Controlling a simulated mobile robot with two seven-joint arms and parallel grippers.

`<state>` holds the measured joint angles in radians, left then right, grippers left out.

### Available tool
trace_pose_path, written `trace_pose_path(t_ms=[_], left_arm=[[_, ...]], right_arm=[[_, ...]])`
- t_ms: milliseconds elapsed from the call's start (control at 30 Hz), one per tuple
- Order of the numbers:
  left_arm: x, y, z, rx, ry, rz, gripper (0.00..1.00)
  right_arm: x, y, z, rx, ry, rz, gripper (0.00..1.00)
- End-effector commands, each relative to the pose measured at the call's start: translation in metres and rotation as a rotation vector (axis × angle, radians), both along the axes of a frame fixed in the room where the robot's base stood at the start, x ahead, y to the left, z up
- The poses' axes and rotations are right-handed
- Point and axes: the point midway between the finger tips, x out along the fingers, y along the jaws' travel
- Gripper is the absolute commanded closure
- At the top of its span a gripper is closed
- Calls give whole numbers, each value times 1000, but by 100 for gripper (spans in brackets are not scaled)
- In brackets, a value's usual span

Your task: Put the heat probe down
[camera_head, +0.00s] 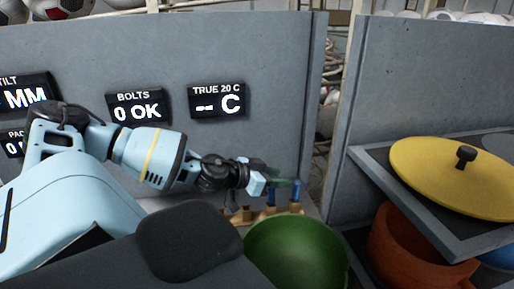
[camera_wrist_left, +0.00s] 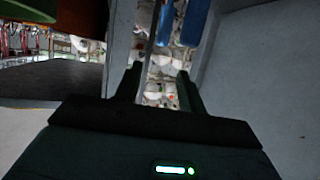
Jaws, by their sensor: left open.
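My left gripper (camera_head: 282,181) reaches in from the left in the head view and is open. Just beside its fingertips, two upright blue handles stand in a tan rack (camera_head: 246,215): a right one (camera_head: 295,190) and a left one (camera_head: 271,198). I cannot tell which of them is the heat probe. In the left wrist view, the fingers (camera_wrist_left: 158,85) are apart with nothing between them. Blue handles (camera_wrist_left: 195,22) show beyond the fingertips at the top. My right gripper is not in view.
A green bowl (camera_head: 295,255) stands in front of the rack. A grey wall behind carries displays, one reading "TRUE 20 C" and "-- C" (camera_head: 217,100). At the right, a grey shelf (camera_head: 400,205) holds a yellow lid (camera_head: 440,178), with an orange pot (camera_head: 405,250) below.

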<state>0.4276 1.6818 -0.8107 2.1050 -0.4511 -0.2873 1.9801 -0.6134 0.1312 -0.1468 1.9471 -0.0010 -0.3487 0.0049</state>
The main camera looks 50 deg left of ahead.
Motion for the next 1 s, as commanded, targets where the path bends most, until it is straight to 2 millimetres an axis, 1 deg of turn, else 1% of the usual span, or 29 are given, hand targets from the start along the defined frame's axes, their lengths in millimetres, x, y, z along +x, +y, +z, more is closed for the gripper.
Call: trace_pose_path(t_ms=[33,167,300,500,667,1000], left_arm=[[-4,1,-1,4,5,0,60],[-15,4,3,1,7,-1,60],[-26,6,10,2,3,-3,60],[-38,8,14,-3,5,-1,60],[-42,9,15,-5,5,0,60],[-42,9,15,-5,6,0,60]], right_arm=[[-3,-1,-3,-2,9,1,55],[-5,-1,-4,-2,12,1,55],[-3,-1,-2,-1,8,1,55],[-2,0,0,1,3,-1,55],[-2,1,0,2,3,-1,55],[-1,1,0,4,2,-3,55]])
